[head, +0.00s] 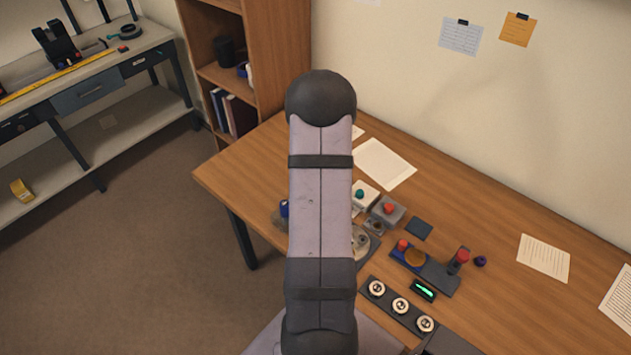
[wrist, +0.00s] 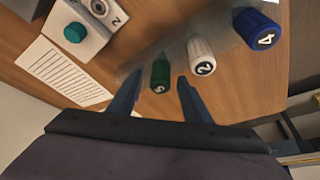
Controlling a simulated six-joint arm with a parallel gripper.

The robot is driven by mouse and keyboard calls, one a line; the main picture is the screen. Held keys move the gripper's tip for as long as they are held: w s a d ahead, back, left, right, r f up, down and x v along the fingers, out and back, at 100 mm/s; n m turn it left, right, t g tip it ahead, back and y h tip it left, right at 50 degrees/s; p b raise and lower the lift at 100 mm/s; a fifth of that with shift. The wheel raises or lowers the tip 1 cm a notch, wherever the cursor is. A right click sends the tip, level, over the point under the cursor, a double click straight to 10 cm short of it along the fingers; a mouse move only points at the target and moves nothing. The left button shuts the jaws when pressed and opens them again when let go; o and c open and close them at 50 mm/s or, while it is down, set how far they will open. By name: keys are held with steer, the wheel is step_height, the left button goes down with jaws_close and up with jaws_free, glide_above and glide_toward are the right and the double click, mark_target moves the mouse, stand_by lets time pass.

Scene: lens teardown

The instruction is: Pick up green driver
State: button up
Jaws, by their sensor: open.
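The green driver (wrist: 160,76) has a dark green handle with a pale mark on its end. It stands in a pale, see-through holder (wrist: 170,48) beside a white driver (wrist: 201,55) marked 2 and a blue driver (wrist: 257,28) marked 4. My gripper (wrist: 158,80) is open, and the green handle shows between its fingertips in the wrist view. I cannot tell whether the fingers touch it. In the head view my arm hides the gripper and the green driver; only the blue driver (head: 284,208) shows at its left edge.
A white box with a teal knob (wrist: 75,32) is near the holder; it also shows in the head view (head: 364,196). A printed sheet (wrist: 62,72) lies beside it. A red-button box (head: 388,210) and a strip with several round parts (head: 400,306) sit right of my arm.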

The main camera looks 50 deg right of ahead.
steer(key=shift+f, duration=0.1)
steer(key=c, duration=1.1)
